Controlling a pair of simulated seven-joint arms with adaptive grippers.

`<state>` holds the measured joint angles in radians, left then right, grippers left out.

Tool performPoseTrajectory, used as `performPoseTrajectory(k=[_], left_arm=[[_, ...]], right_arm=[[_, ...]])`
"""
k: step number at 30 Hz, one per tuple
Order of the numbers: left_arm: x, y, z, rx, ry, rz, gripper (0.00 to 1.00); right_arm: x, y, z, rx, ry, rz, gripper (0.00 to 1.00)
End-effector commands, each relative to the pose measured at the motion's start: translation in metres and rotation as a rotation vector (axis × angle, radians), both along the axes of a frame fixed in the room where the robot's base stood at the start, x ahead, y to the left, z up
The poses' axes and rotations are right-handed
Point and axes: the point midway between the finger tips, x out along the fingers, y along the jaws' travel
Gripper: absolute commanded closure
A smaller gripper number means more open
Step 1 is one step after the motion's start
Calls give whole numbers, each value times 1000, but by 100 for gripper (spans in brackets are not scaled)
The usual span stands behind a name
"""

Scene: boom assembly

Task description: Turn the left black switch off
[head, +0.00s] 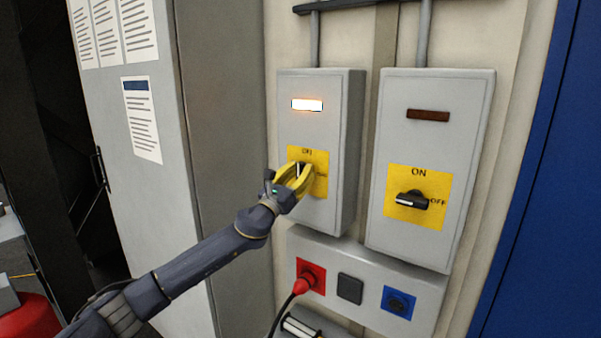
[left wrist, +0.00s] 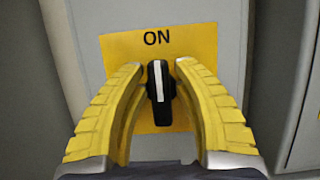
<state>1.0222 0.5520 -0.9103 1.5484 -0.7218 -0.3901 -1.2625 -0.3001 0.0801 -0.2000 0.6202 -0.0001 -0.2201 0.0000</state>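The left black switch (left wrist: 160,92) stands with its handle upright, its white line toward the word ON on its yellow plate (left wrist: 118,52). In the head view this plate (head: 321,160) is on the left grey box (head: 311,84). The lamp (head: 307,105) above it glows. My left gripper (head: 299,174) is at the switch, with one yellow finger on each side of the handle. In the left wrist view the fingertips (left wrist: 160,66) are very near the handle, with narrow gaps; firm contact is not clear. My right gripper is not in view.
The right grey box (head: 440,105) has a dark lamp (head: 428,115) and a black switch (head: 411,199) with its handle lying sideways. Below are a red plug (head: 305,281) with a cable and a blue socket (head: 398,302). A grey cabinet (head: 122,190) stands at left.

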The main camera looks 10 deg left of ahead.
Motion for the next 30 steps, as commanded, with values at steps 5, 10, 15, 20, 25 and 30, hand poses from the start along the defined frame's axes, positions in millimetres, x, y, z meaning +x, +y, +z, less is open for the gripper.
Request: performPoseTrajectory(k=[5, 10, 15, 20, 25, 30], left_arm=[[0, 0, 0, 0, 0, 0, 93], [0, 0, 0, 0, 0, 0, 100], [0, 0, 0, -6, 4, 0, 100], [0, 0, -1, -46, 22, 0, 100], [1, 1, -1, -143, 64, -1, 100], [1, 2, -2, -282, 127, -1, 100]], right_arm=[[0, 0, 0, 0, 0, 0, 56], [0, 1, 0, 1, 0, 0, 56], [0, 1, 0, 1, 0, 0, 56], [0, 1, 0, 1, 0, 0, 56], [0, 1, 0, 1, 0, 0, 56], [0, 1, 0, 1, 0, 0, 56]])
